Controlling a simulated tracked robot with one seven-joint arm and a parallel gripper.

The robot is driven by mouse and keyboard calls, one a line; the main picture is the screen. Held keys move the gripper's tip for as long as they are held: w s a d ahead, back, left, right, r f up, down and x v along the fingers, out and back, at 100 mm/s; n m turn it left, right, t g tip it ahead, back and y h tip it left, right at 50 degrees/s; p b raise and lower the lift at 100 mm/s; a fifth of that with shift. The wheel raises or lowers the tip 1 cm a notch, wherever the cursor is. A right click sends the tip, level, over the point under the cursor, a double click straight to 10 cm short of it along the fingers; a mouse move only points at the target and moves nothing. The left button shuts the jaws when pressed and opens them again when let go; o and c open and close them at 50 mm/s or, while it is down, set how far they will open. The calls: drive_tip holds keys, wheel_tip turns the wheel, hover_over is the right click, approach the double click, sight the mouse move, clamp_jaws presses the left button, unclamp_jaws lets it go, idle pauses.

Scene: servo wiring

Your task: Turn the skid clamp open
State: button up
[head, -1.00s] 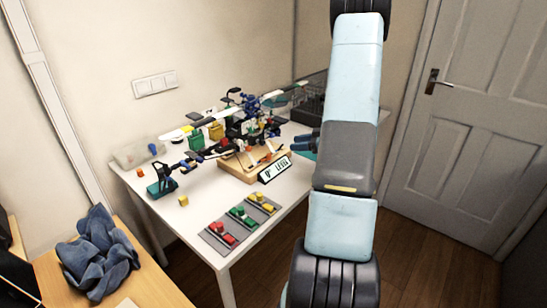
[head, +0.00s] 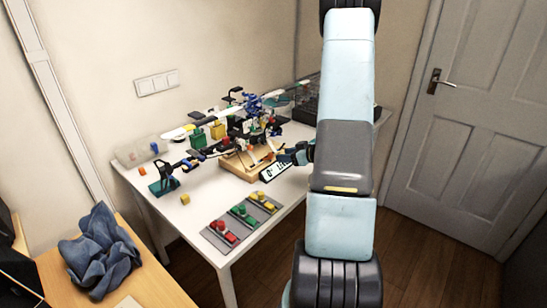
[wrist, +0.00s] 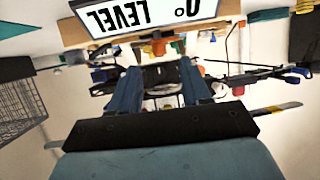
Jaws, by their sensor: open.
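The helicopter model (head: 255,105) stands on a wooden base (head: 236,168) on the white table. Small orange-red parts (head: 270,146) show on the base; I cannot tell for certain which one is the skid clamp. In the wrist view an orange part (wrist: 158,47) sits by the base's edge, beyond my fingertips and in line with the gap between them. My gripper (wrist: 160,84) has its two blue fingers apart with nothing clearly held. In the head view my gripper (head: 298,153) is at the right side of the base, beside the "0° LEVEL" sign (head: 274,171), which appears upside down in the wrist view.
Three grey plates with red, green and yellow blocks (head: 240,221) lie at the table's front. A teal-based stand (head: 164,184) and a yellow cube (head: 185,199) are to the left. A clear bin (head: 137,153) and a dark wire basket (wrist: 20,105) stand nearby.

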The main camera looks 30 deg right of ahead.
sight(272, 155)
drive_tip(key=shift+x, duration=2.7)
